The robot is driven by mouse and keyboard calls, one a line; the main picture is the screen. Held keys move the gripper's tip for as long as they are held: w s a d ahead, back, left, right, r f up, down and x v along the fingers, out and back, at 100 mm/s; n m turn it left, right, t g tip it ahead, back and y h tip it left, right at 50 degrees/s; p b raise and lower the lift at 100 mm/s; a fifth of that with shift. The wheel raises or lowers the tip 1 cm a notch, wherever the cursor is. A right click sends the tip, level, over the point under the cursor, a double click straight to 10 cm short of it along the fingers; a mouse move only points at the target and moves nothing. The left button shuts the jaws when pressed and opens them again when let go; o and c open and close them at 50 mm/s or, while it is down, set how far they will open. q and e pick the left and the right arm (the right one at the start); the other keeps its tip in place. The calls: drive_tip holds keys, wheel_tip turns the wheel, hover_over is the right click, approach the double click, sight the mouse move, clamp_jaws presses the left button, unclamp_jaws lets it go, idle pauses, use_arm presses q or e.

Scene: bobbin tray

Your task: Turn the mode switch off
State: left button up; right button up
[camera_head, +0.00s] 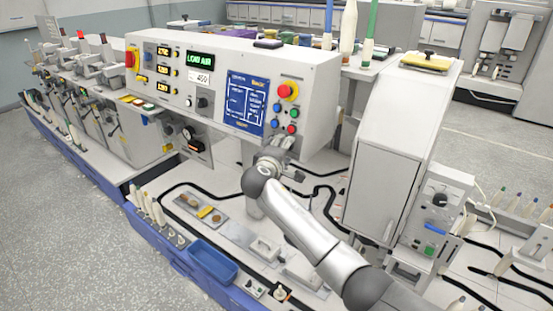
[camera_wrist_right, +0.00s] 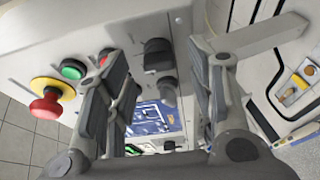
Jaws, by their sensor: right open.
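The control panel (camera_head: 235,85) has several knobs and buttons, a blue screen (camera_head: 246,102) and a black knob (camera_head: 202,103) below its display. I cannot read which control is the mode switch. My right gripper (camera_head: 276,150) is at the panel's lower right edge, below the coloured buttons. In the right wrist view, my right gripper (camera_wrist_right: 158,72) is open, and a black knob (camera_wrist_right: 157,53) shows between its fingers with a second dark knob (camera_wrist_right: 168,90) below it. I cannot tell whether the fingers touch either one. My left gripper is not in view.
A red emergency stop on a yellow base (camera_wrist_right: 46,98) and a green button (camera_wrist_right: 73,69) lie left of my fingers in the wrist view. A tall grey cabinet (camera_head: 385,165) stands right of my right arm. A blue bin (camera_head: 212,262) sits on the bench below.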

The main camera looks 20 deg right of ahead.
drive_tip(key=v, duration=1.1)
wheel_tip(320, 180, down, 24)
drive_tip(key=s+g+y, duration=0.3)
drive_tip(key=s+d+f+g+y+b, duration=0.1)
drive_tip(key=s+f+g, duration=0.1)
drive_tip(key=s+f, duration=0.65)
drive_tip(key=s+d+f+g+y+b, duration=0.15)
drive_tip(key=s+f, duration=0.25)
drive_tip(key=f, duration=1)
drive_tip(key=s+d+f+m+g+y, duration=0.1)
drive_tip(key=s+f, duration=0.6)
drive_tip(key=s, duration=0.7)
drive_tip(key=s+d+f+m+g, duration=0.2)
drive_tip(key=s+f+m, duration=0.2)
drive_tip(key=s+f, duration=0.4)
drive_tip(key=s+d+f+m+g+y, duration=0.1)
drive_tip(key=s+f, duration=0.7)
drive_tip(key=s, duration=1.4)
drive_tip(key=shift+d+m+g+y, duration=0.2)
drive_tip(key=shift+m+g+y, duration=0.15)
drive_tip(key=shift+m+g, duration=0.6)
drive_tip(key=shift+s, duration=0.1)
